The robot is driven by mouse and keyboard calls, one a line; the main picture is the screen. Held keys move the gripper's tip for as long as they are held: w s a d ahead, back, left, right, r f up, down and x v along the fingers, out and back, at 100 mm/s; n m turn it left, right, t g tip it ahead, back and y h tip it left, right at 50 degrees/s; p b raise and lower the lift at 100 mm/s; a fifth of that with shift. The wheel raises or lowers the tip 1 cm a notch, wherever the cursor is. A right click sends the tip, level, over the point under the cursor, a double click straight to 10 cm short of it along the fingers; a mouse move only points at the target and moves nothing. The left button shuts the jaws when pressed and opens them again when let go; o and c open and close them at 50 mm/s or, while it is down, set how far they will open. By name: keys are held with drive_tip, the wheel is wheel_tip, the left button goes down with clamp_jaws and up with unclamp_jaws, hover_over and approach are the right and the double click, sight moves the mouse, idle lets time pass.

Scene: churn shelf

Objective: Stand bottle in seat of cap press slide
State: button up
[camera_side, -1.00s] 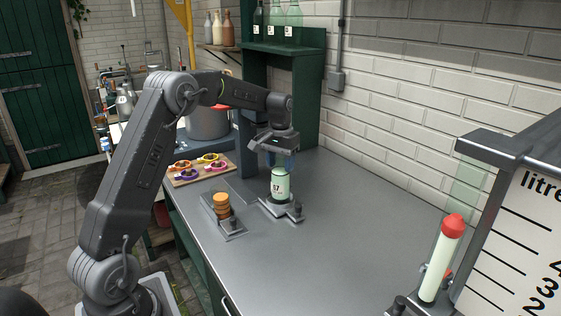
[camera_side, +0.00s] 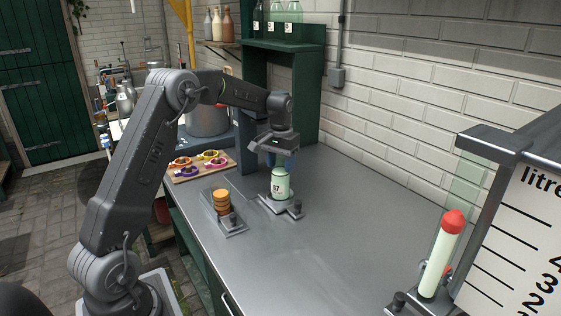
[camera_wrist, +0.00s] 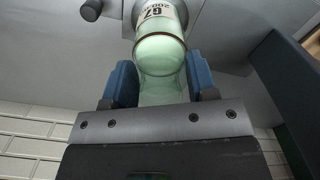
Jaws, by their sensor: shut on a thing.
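A pale green glass bottle (camera_side: 281,186) with a printed label stands upright, its base at the grey metal slide (camera_side: 293,210) with a dark knob. Whether its base is fully down in the seat cannot be told. My gripper (camera_side: 281,160) is above it, its blue-padded fingers shut around the upper part of the bottle. In the wrist view the bottle (camera_wrist: 160,50) sits between the two blue pads of my gripper (camera_wrist: 161,85), with its label farther off toward the slide. A dark knob (camera_wrist: 91,9) shows at upper left there.
A stack of orange caps (camera_side: 221,201) stands in a grey holder left of the bottle. A wooden board (camera_side: 190,175) with coloured rings lies behind it. A green shelf post (camera_side: 312,95) rises close behind my gripper. A red-topped tube (camera_side: 441,255) stands at right.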

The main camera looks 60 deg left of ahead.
drive_tip(key=o, duration=1.1)
drive_tip(key=shift+c, duration=0.5)
drive_tip(key=shift+c, duration=0.6)
drive_tip(key=shift+r, duration=3.5)
